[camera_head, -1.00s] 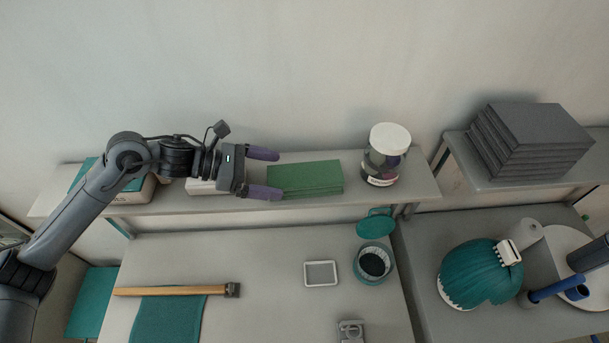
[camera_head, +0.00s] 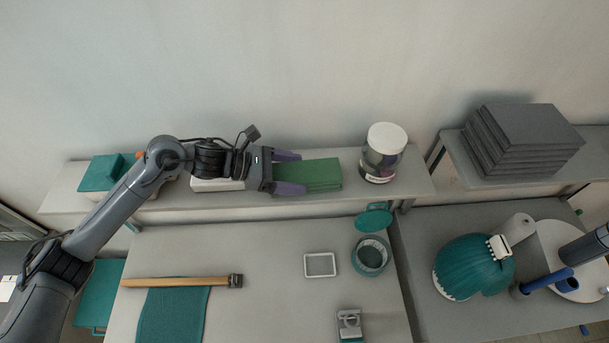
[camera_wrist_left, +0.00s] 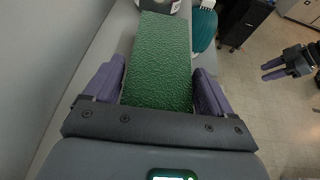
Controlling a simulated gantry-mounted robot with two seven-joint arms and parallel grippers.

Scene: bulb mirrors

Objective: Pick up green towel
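The green towel (camera_head: 318,174) lies as a flat folded stack on the wall shelf, left of the white-lidded jar. It also shows in the left wrist view (camera_wrist_left: 160,65), running away from me between the fingers. My left gripper (camera_head: 289,172) is open at the towel's left end, with one purple finger along each long side. In the left wrist view its fingers (camera_wrist_left: 158,90) flank the towel, with a small gap visible on the left; contact on the right is unclear. My right gripper (camera_wrist_left: 273,69) shows at the right edge of the left wrist view, its fingers apart, away from the towel.
The shelf (camera_head: 230,203) also bears the jar (camera_head: 382,152) and a white box (camera_head: 217,185) under my left wrist. The wall is close behind the shelf.

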